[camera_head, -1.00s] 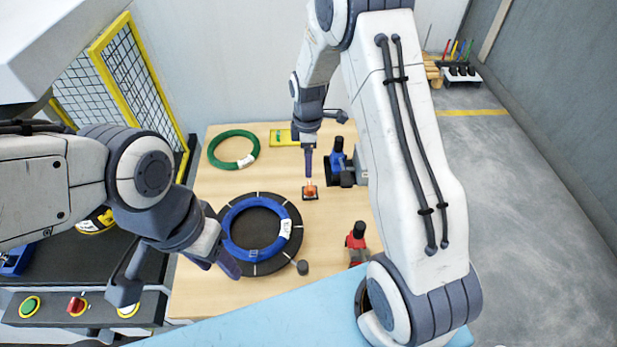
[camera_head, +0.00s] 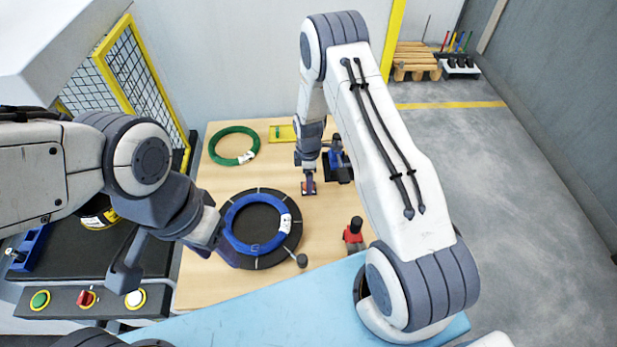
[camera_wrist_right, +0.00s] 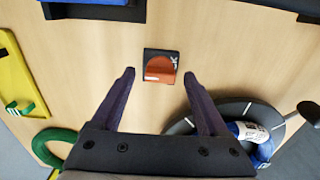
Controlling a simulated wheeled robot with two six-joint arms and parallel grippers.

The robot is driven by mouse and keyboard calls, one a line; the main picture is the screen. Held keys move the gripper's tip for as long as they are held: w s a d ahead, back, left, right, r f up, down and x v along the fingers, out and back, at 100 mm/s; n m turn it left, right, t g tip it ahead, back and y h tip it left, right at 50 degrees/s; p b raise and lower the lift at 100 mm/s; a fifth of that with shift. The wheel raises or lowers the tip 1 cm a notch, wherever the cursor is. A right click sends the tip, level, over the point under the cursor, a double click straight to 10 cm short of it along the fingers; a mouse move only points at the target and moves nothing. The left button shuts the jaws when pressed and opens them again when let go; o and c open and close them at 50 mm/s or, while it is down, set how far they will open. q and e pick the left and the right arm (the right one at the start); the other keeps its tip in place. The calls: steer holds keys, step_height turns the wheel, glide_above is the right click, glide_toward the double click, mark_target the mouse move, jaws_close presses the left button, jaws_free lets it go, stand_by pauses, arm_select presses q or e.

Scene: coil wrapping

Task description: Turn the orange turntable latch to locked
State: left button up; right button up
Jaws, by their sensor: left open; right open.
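The orange latch (camera_wrist_right: 160,68) sits on a small dark square plate on the wooden table. In the right wrist view it lies between and just beyond the fingertips of my right gripper (camera_wrist_right: 160,80), which is open and not touching it in that view. In the head view my right gripper (camera_head: 308,188) is right over the latch and mostly hides it. The black turntable (camera_head: 265,262) carries a blue coil (camera_head: 236,243) with a white label. My left gripper (camera_head: 225,245) hangs at the turntable's left edge, open and empty.
A knob (camera_head: 302,261) juts from the turntable.

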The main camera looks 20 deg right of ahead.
jaws_close()
steer(key=m+b, duration=0.2)
steer(key=m, duration=0.1)
steer(key=shift+f+m+b, duration=0.1)
steer(key=shift+m+b, duration=0.2)
steer(key=shift+b, duration=0.05)
steer(key=m+b, duration=0.2)
steer(key=m, duration=0.2)
steer(key=shift+m, duration=0.3)
steer(key=m+b, duration=0.2)
steer(key=m, duration=0.3)
steer(key=shift+m+b, duration=0.6)
steer(key=shift+m, duration=1.8)
